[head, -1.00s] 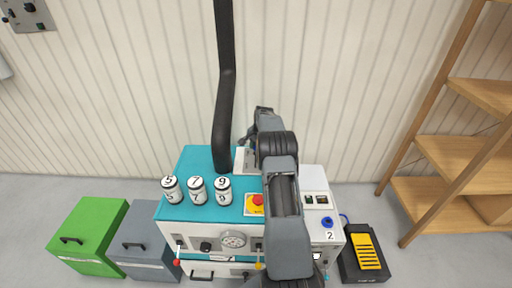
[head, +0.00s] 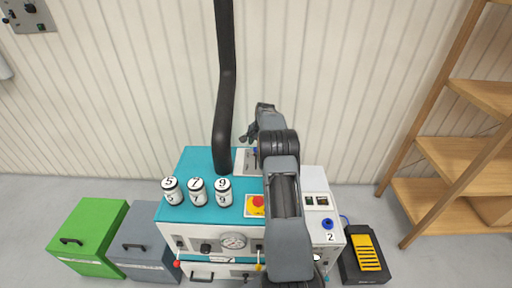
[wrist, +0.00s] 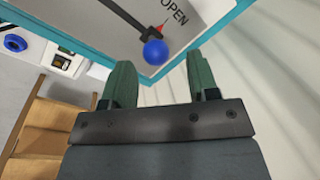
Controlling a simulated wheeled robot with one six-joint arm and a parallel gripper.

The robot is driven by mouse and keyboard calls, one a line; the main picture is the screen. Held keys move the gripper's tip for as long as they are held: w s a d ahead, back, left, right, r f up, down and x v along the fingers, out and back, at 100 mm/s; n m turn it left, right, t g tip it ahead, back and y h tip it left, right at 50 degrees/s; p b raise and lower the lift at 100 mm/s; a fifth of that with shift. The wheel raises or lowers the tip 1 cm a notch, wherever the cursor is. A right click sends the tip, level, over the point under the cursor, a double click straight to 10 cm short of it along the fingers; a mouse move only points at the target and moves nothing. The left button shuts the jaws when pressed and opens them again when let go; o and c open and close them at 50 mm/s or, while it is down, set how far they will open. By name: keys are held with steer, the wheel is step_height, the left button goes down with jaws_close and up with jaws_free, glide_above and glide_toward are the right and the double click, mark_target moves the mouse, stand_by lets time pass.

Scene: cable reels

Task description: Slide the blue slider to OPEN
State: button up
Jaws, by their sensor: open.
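The blue slider knob (wrist: 155,53) is a round ball at the lower end of a dark slot (wrist: 125,15) in the wrist view. It sits beside a red pointer (wrist: 160,29) and the printed word OPEN (wrist: 174,18). My gripper (wrist: 162,75) is open, its two green fingers apart with nothing between them. The knob appears just ahead of the fingertips, with no clear contact. In the head view my gripper (head: 249,133) is above the pale slider panel (head: 244,162) at the back of the machine; my arm hides part of the panel, and the knob is not clear there.
On the teal top (head: 188,212) stand several numbered white cylinders (head: 197,191). A red emergency button (head: 258,202) is close to my arm. A ribbed wall is right behind the machine, and a black hose (head: 224,110) rises beside the panel. Wooden shelves (head: 455,150) stand at right.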

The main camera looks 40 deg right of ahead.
step_height(320, 180, up, 12)
steer(key=s+p, duration=0.1)
steer(key=s, duration=0.1)
steer(key=shift+d+f, duration=0.2)
steer(key=shift+d, duration=0.1)
stand_by(0.4)
